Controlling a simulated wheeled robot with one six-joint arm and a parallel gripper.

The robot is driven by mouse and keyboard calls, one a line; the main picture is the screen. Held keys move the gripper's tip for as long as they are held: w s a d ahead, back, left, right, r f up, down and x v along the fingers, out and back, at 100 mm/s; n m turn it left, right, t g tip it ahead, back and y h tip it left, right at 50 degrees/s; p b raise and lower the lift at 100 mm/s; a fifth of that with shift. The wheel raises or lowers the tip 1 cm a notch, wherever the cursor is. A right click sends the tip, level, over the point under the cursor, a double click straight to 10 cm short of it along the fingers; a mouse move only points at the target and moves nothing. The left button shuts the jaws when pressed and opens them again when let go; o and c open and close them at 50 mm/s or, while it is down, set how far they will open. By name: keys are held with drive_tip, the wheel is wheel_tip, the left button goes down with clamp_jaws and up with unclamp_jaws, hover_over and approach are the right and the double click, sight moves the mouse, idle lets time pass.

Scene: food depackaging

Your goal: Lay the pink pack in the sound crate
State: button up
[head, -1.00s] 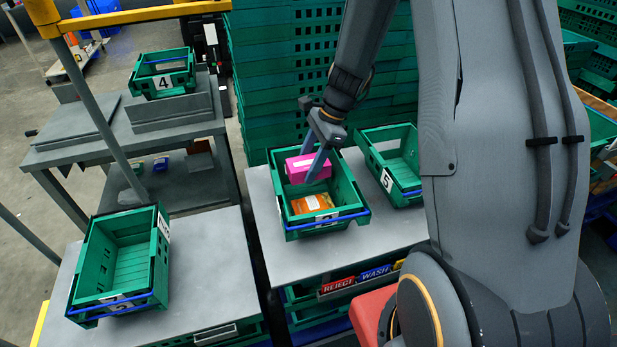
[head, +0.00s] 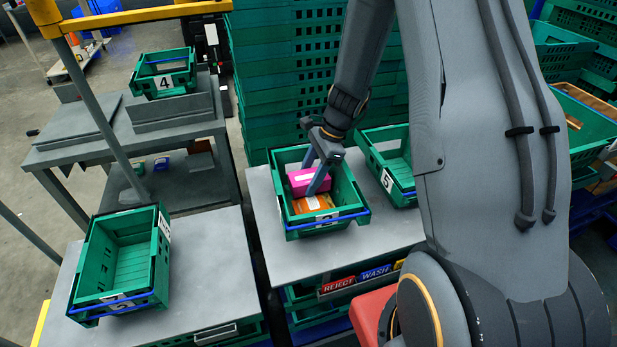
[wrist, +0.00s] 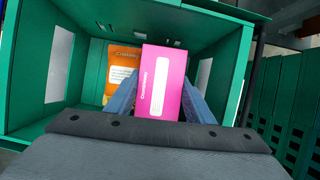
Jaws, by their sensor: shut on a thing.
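The pink pack (head: 307,182) is a small box with a white label. My gripper (head: 318,184) is shut on it and holds it inside the middle green crate (head: 350,196). In the wrist view the pink pack (wrist: 163,85) stands between my two blue-grey fingers. An orange pack (head: 313,205) lies in the same crate, nearer the blue front bar; it shows in the wrist view (wrist: 122,75) to the left of the pink pack. I cannot tell whether the pink pack touches the crate floor. Which crate is the sound one is not plain from the pictures.
Crate 5 (head: 398,170) stands right of the middle crate. An empty green crate (head: 122,260) stands on the left table, and crate 4 (head: 163,72) on the back bench. Tall stacks of green crates (head: 270,70) rise behind. REJECT (head: 338,285) and WASH (head: 375,272) signs hang below the table.

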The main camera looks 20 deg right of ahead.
drive_tip(key=shift+f, duration=0.25)
drive_tip(key=o, duration=1.2)
drive_tip(key=shift+s, duration=0.1)
drive_tip(key=shift+c, duration=0.2)
drive_tip(key=shift+f, duration=0.1)
drive_tip(key=shift+s, duration=0.1)
drive_tip(key=shift+r, duration=0.45)
drive_tip(key=b+v, duration=0.1)
drive_tip(key=v, duration=1.1)
drive_tip(key=s+a+r+n+h, duration=0.1)
drive_tip(key=s+n, duration=0.5)
drive_tip(key=s+a+n+h, duration=0.2)
drive_tip(key=s+n, duration=0.4)
drive_tip(key=s+a+r+n+h, duration=0.1)
drive_tip(key=s+a+n, duration=0.1)
drive_tip(key=s+n, duration=0.4)
drive_tip(key=shift+s+r+h, duration=0.1)
drive_tip(key=shift+r+h, duration=0.2)
